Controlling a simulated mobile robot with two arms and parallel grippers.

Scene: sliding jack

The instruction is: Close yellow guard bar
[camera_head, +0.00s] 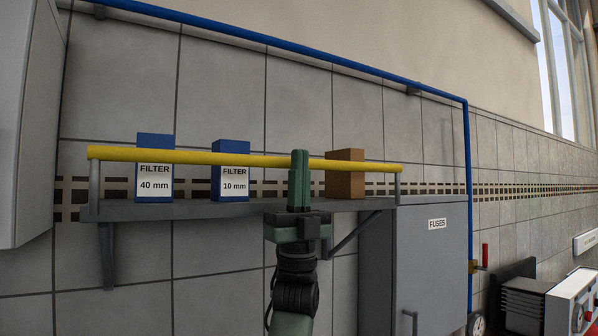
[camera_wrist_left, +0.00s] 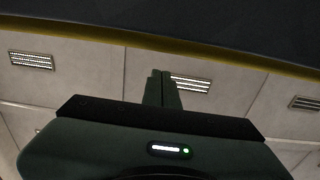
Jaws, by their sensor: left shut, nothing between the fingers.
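The yellow guard bar (camera_head: 270,159) runs level along the front of a grey wall shelf (camera_head: 240,208), in front of the boxes, on short posts at both ends. My left gripper (camera_head: 299,160) points up with its fingers shut and empty. It overlaps the bar right of its middle in the head view, and I cannot tell whether it touches. In the left wrist view the shut fingers (camera_wrist_left: 161,82) point up towards the yellow bar (camera_wrist_left: 200,58), with a dark surface beyond it. My right gripper is not in view.
Two blue-and-white filter boxes (camera_head: 154,168) (camera_head: 230,170) and a brown box (camera_head: 344,174) stand on the shelf. A grey fuse cabinet (camera_head: 430,260) is below right. A blue pipe (camera_head: 300,43) crosses the wall above. A grey cabinet (camera_head: 25,120) stands at left.

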